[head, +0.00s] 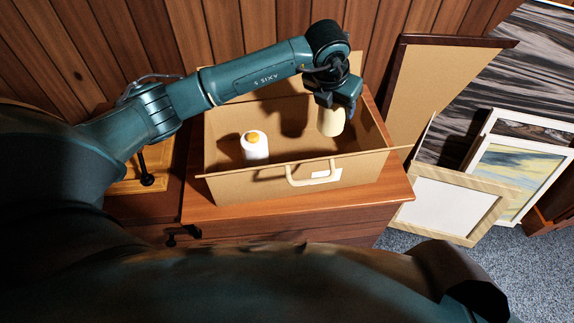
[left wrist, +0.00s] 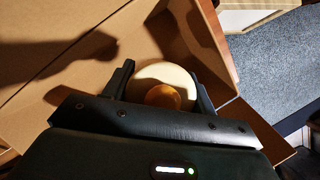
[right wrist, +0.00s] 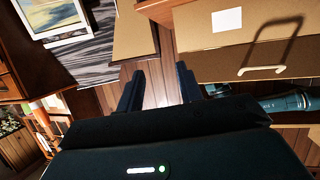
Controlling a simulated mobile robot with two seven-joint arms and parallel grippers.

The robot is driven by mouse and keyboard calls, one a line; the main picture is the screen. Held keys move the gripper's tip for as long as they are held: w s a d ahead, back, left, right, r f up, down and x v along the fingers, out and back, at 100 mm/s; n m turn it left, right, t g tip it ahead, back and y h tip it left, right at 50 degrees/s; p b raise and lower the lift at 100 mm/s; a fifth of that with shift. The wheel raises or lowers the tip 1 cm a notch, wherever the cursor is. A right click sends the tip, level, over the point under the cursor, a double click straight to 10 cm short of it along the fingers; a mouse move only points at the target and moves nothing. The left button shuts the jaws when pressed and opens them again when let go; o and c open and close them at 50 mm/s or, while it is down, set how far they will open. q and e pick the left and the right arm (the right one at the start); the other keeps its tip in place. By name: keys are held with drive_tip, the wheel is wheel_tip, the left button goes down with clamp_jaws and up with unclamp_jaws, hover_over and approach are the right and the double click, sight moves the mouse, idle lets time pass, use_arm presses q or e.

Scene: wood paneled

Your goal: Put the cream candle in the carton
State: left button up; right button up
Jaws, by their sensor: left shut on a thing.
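The cream candle (head: 331,122) is held upright in my left gripper (head: 338,98), over the right part of the carton's opening. In the left wrist view the candle (left wrist: 177,73) sits between the two fingers, its round amber middle facing the camera. I cannot tell whether its base touches the carton floor. The open carton (head: 240,187) is a tan box with a handle and a white label on its front. My right gripper (right wrist: 160,82) is open and empty, outside the carton, whose front shows in the right wrist view (right wrist: 275,45).
A white candle with an orange top (head: 256,150) stands in the left part of the carton. The carton rests on a wooden cabinet (head: 300,205). A large brown panel (head: 432,85) and framed pictures (head: 455,200) lean at the right. A wood-paneled wall is behind.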

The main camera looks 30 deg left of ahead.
use_arm(q)
drive_tip(key=shift+a+f, duration=0.1)
drive_tip(key=shift+f, duration=0.7)
wheel_tip(320, 180, down, 8)
drive_tip(key=shift+f+b, duration=0.2)
drive_tip(key=shift+b, duration=0.9)
drive_tip(key=shift+f, duration=0.25)
use_arm(e)
drive_tip(key=shift+w+a+f+n+t+y, duration=0.3)
drive_tip(key=shift+w+t, duration=0.15)
drive_tip(key=shift+t, duration=0.35)
use_arm(q)
drive_tip(key=shift+f, duration=0.2)
drive_tip(key=o, duration=1.2)
drive_tip(key=shift+o, duration=0.2)
